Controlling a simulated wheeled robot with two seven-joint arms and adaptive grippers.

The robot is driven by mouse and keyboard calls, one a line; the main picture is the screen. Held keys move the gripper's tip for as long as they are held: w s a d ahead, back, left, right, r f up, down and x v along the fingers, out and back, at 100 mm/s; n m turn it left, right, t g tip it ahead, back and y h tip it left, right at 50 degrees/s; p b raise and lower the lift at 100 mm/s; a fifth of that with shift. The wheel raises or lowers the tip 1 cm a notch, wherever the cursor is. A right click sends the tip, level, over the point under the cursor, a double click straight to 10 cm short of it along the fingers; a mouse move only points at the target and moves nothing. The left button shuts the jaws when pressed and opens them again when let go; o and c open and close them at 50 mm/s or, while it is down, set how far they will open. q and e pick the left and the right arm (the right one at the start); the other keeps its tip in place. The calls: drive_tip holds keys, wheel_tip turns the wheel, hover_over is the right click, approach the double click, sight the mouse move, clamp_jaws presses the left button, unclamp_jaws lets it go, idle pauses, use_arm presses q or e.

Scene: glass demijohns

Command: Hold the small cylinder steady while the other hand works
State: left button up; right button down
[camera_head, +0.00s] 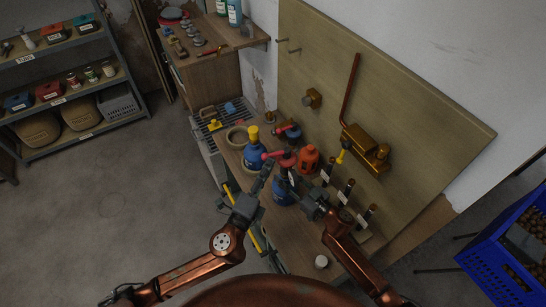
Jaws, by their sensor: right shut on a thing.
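A small blue cylinder (281,192) stands upright on the wooden bench, with a red fitting (286,160) above it. My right gripper (293,185) comes in from the right and is shut on the cylinder at its upper side, partly hiding it. My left gripper (266,175) is just to the left of the cylinder, close below the left end of the red fitting. Its fingers are dark and small, so I cannot tell whether they are open or touching anything.
A blue bottle with a yellow top (254,151) stands behind my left gripper. An orange-red container (308,159) stands behind the right one. A white cup (321,262) is near the bench front. A board with a copper pipe (350,90) rises at right.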

use_arm(q)
drive_tip(key=v, duration=0.6)
drive_tip(key=shift+s, duration=0.25)
